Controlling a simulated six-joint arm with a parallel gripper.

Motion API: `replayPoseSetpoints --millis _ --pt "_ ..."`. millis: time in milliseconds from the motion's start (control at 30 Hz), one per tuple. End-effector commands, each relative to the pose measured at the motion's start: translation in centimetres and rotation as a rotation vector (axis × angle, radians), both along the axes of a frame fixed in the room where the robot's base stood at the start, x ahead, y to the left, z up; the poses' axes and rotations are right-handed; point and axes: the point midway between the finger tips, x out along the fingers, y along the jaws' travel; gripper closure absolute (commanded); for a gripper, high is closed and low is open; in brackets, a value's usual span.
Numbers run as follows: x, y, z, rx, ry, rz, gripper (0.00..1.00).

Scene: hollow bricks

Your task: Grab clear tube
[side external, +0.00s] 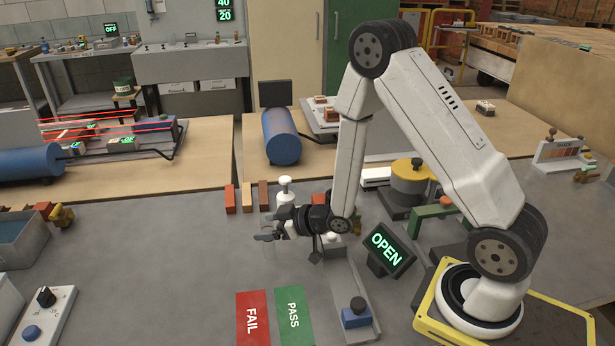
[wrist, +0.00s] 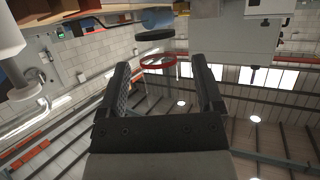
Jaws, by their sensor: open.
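My gripper (side external: 267,232) is level above the grey bench, left of the arm, with its fingers pointing left. In the wrist view my gripper (wrist: 158,72) has its two dark fingers wide apart. A thin red ring (wrist: 158,62) shows between the fingertips there; I cannot tell whether it is part of the clear tube or how far away it is. A faint see-through upright shape (side external: 270,251) shows at the fingertips in the side view. It may be the clear tube, but its outline is too weak to be sure.
A white pump bottle (side external: 285,192) stands just behind my gripper. Several small bricks (side external: 247,197) stand behind it to the left. A red FAIL mat (side external: 252,318) and green PASS mat (side external: 294,315) lie in front. An OPEN sign (side external: 386,248) stands right.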

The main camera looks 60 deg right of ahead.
Motion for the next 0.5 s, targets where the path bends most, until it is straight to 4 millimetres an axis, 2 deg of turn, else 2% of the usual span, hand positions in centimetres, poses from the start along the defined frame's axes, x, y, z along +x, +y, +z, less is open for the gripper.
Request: replayPoseSetpoints --millis 133,500 --pt "0.63 0.26 -0.26 0.001 -0.001 0.001 0.15" --pt "0.65 0.25 -0.28 0.000 0.000 0.000 0.15"
